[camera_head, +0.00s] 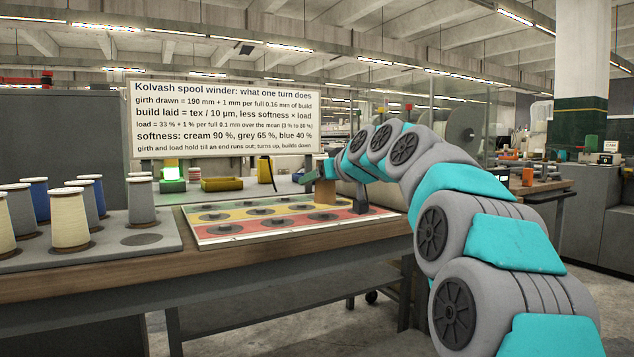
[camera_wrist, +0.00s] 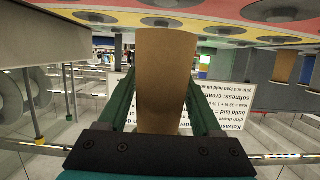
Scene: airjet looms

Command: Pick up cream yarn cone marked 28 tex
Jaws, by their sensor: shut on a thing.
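My gripper (camera_head: 329,168) is at the far right of the coloured board in the head view. It is shut on a tan, cardboard-coloured tube or cone (camera_head: 325,193). In the wrist view the green fingers (camera_wrist: 163,90) clasp both sides of this tan thing (camera_wrist: 164,60). No marking shows on it, and I cannot tell whether its end touches the board. A cream yarn cone (camera_head: 68,221) stands upright on a grey tray (camera_head: 110,254) at the left. Another cream cone (camera_head: 5,228) is cut by the left edge. No tex marks are readable on the cones.
Blue cones (camera_head: 88,201) and grey cones (camera_head: 140,203) share the tray, with one empty dark spot (camera_head: 142,240) at its front right. The coloured board (camera_head: 284,232) has several dark discs. A text sign (camera_head: 222,118) stands behind. Another brown upright piece (camera_wrist: 285,68) shows in the wrist view.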

